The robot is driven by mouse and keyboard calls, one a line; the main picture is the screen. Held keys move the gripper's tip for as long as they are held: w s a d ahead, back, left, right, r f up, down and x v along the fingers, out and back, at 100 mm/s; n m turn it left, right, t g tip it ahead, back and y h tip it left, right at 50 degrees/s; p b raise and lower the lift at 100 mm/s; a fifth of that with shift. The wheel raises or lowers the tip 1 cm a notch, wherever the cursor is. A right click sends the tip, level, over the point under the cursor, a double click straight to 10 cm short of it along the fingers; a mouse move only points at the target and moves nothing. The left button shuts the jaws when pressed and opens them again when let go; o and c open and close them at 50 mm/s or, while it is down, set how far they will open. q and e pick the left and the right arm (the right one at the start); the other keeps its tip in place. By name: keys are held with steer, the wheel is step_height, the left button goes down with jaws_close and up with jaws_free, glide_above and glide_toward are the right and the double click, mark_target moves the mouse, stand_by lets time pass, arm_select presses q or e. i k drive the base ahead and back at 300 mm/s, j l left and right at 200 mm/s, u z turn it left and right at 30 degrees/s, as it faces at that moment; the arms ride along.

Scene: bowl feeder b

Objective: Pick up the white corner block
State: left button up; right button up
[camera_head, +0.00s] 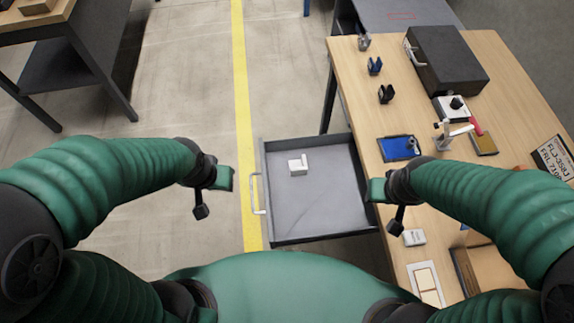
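The white corner block (298,165) lies in the open grey drawer (325,216), towards its back left. My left gripper (219,187) is to the left of the drawer, level with its left edge and apart from the block. My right gripper (385,199) is at the drawer's right side, by the table's edge, also apart from the block. Nothing shows held in either gripper. The gap between the fingers cannot be made out on either one.
The drawer has a light handle (257,194) on its left. The wooden table (420,185) on the right holds a black case (446,58), a blue tray (397,149), small clamps and a white box (414,237). Open floor lies left of the drawer.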

mark_target(298, 165)
steer(key=i+j+z, duration=0.1)
steer(key=j, duration=0.3)
steer(key=i+j, duration=0.2)
steer(key=j, duration=0.2)
steer(key=i+j+z, duration=0.15)
steer(key=j, duration=0.25)
steer(key=i+j+z, duration=0.1)
steer(key=j, duration=0.35)
